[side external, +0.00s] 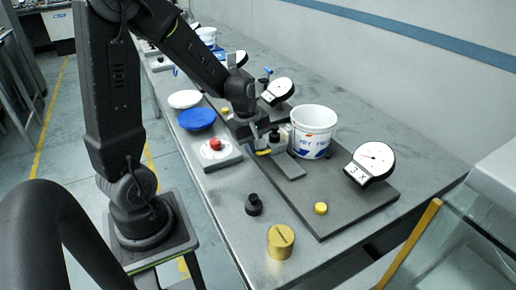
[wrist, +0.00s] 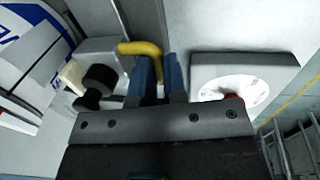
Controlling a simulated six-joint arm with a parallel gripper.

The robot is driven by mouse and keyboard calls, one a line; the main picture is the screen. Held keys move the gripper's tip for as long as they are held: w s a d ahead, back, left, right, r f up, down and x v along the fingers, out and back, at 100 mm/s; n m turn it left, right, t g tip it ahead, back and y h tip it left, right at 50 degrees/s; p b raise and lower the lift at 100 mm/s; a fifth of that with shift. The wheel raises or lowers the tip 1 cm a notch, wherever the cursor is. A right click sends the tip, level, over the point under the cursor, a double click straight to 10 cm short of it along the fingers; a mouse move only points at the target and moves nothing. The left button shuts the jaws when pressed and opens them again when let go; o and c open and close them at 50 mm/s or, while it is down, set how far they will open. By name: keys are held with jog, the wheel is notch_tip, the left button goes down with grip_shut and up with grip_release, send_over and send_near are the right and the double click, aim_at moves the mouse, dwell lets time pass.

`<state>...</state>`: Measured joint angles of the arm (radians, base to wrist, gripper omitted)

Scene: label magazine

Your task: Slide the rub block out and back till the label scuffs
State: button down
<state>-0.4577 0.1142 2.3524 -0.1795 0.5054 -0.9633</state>
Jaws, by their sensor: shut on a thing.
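My gripper (side external: 262,143) is low over the bench beside the white tub (side external: 314,120). Its blue-padded fingers (wrist: 161,78) are shut on a bent yellow handle (wrist: 139,47), which also shows in the side view (side external: 263,152). The handle joins a light grey unit (wrist: 97,45) with a black knob (wrist: 99,80) and a small cream block (wrist: 72,76), close to the tub. I take this unit to be the rub block's. The tub's printed label (side external: 313,142) partly shows; I cannot tell whether it is scuffed. The part between the fingers is mostly hidden.
A red button on a pale box (side external: 222,157) stands left of my gripper. A dial gauge (side external: 371,160) and a yellow knob (side external: 321,208) are on the dark base plate (side external: 345,205). A brass cylinder (side external: 281,241) and black weight (side external: 253,205) stand in front.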

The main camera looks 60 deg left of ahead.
jog(key=c, duration=1.2)
grip_release()
jog(key=shift+o, duration=0.2)
notch_tip(320, 180, up, 14)
jog(key=s, duration=0.2)
jog(key=shift+s+f, duration=0.2)
jog(key=shift+s, duration=0.15)
jog(key=s+d+r+m+t, duration=0.1)
jog(key=s+d+m, duration=0.3)
jog(key=m, duration=0.5)
jog(key=s+d+m+t, duration=0.2)
jog(key=s+d+m, duration=0.2)
jog(key=d+m, duration=0.5)
jog(key=shift+s+d+r, duration=0.3)
jog(key=shift+s+r, duration=0.05)
jog(key=shift+s, duration=0.05)
